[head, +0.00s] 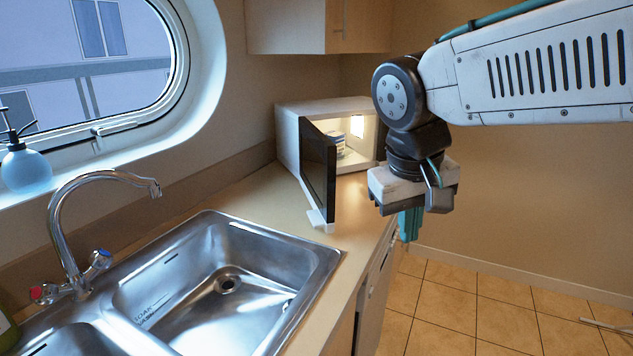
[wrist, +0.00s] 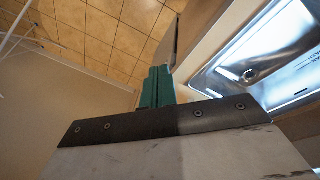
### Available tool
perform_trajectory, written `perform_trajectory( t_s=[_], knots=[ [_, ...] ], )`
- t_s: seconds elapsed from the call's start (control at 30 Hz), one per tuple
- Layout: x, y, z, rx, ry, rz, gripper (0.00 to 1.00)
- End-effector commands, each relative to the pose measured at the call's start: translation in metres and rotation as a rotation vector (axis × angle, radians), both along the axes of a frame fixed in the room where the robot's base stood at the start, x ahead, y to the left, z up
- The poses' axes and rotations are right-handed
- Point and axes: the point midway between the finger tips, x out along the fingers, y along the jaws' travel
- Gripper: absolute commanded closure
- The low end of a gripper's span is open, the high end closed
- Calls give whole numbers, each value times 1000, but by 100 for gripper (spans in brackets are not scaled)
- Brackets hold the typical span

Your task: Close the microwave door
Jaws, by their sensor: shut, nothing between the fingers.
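The microwave (head: 290,145) is a white box on the counter in the back corner. Its dark door (head: 318,172) stands wide open, swung out toward the sink, with a white handle piece (head: 320,220) at its lower free edge. The lit inside shows a small can-like item (head: 338,146). My gripper (head: 410,224) points down with its teal fingers together and empty, to the right of the door and apart from it, beside the counter's front edge. In the wrist view my fingers (wrist: 157,88) show shut; the microwave is not seen there.
A steel sink (head: 220,275) with a curved tap (head: 100,178) fills the near counter (head: 225,195), and it also shows in the wrist view (wrist: 255,65). A cupboard (head: 310,27) hangs above the microwave.

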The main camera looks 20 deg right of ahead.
Motion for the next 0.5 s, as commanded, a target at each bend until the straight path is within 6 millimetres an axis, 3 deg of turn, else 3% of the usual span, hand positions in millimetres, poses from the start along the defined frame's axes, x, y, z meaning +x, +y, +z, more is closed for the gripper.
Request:
perform_trajectory(
  t_s=[0.03,0.17,0.3,0.5],
  knots=[
    [27,7,6,-37,-5,-1,100],
    [91,25,20,-127,-49,-29,100],
    [160,54,26,-211,-120,-53,100],
    [235,100,22,-290,-224,-77,100]
  ],
)
